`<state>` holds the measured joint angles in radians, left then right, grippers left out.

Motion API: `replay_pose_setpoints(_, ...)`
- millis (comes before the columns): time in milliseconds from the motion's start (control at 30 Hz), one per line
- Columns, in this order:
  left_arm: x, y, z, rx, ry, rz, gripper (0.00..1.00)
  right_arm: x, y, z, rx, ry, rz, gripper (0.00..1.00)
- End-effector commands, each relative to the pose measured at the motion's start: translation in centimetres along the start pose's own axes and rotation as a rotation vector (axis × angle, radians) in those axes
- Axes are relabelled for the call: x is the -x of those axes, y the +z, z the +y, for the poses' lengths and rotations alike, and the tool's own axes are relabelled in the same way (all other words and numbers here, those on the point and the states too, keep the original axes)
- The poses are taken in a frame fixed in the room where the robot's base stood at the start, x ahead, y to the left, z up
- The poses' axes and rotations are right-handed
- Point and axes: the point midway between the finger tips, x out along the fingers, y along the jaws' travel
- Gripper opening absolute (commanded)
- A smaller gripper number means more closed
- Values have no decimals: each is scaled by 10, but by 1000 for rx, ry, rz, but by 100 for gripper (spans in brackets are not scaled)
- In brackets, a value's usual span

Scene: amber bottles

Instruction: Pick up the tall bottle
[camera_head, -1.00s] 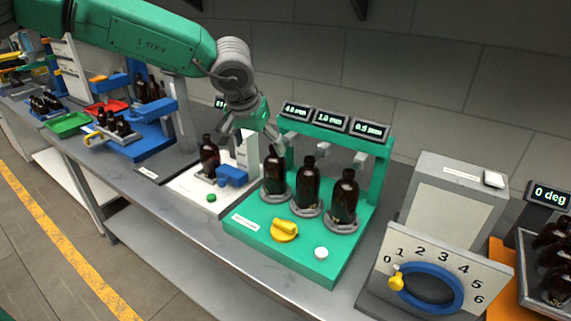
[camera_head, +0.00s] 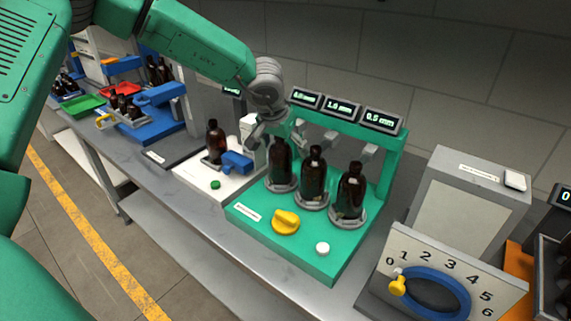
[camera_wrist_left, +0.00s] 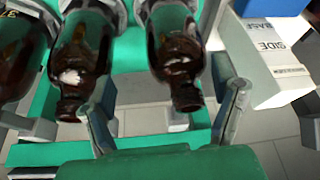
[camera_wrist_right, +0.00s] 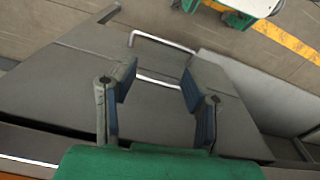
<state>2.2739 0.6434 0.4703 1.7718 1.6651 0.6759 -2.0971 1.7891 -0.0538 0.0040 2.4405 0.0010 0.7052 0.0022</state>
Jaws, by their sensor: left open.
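Three dark amber bottles stand upright in grey ring holders on a green stand (camera_head: 258,215): a left one (camera_head: 280,165), a middle one (camera_head: 314,180) and a right one (camera_head: 350,190). I cannot tell surely which is the tall one. My left gripper (camera_head: 268,128) is at the top of the left bottle, partly hiding its neck. In the left wrist view my left gripper (camera_wrist_left: 167,118) is open, with one bottle's neck (camera_wrist_left: 185,95) between its fingers and another bottle (camera_wrist_left: 80,65) beside the left finger. My right gripper (camera_wrist_right: 157,100) is open and empty over a grey surface.
Displays (camera_head: 342,107) top the stand's back frame, close behind the bottles. A yellow knob (camera_head: 286,222) and white button (camera_head: 322,249) are in front. A white station (camera_head: 195,180) with another amber bottle (camera_head: 215,142) stands left. A dial panel (camera_head: 435,280) stands right.

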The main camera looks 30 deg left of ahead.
Motion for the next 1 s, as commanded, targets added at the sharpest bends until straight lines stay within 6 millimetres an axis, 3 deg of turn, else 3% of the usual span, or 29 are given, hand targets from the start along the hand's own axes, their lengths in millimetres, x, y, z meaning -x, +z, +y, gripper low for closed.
replay_pose_setpoints(233,-46,5,-13,6,5,-13,80,-1,0,0,1,0,-1,40)
replay_pose_setpoints(567,-51,6,-6,4,-1,-13,80,-1,0,-1,2,-1,0,40)
replay_pose_setpoints(733,-50,5,-3,1,-3,-13,20,-1,0,0,1,0,0,40)
replay_pose_setpoints(1000,-50,4,-5,3,10,-7,20,-1,0,0,1,0,0,40)
